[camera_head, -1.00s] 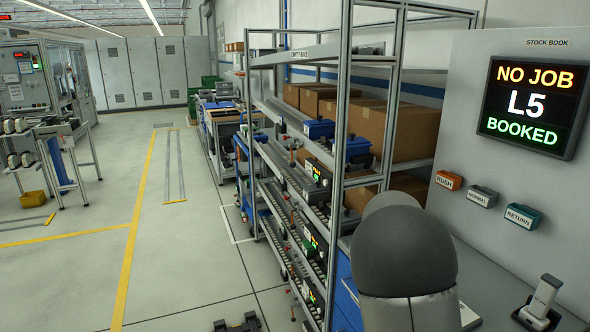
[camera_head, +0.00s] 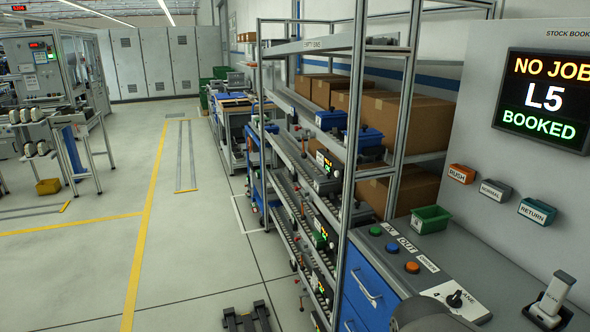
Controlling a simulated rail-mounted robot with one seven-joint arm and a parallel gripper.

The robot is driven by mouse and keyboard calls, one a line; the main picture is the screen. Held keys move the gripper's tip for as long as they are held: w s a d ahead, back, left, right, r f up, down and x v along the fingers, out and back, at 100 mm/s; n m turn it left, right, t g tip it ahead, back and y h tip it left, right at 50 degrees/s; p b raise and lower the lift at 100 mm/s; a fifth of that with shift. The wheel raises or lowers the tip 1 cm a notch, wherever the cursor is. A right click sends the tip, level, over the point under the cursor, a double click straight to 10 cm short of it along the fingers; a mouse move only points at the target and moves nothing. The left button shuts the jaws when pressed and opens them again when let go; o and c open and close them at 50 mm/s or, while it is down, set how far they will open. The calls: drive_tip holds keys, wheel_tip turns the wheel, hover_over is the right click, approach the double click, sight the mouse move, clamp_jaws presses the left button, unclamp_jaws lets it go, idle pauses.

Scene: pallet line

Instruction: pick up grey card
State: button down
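A grey block labelled NORMAL (camera_head: 495,192) is on the panel below the stock book screen, between an orange block labelled RUSH (camera_head: 461,174) and a teal block labelled RETURN (camera_head: 537,212). The grey one may be the grey card or its holder; I cannot tell at this size. Part of my arm shows at the bottom edge, below the console.
The console (camera_head: 408,262) below the panel carries buttons and a knob. A green bin (camera_head: 430,219) and a scanner-like device in a stand (camera_head: 551,299) are on the counter. A roller rack (camera_head: 352,205) stands to the left. The aisle floor is clear further left.

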idle(0.4)
drive_tip(key=shift+c, duration=2.3)
unclamp_jaws()
drive_tip(key=shift+w, duration=0.1)
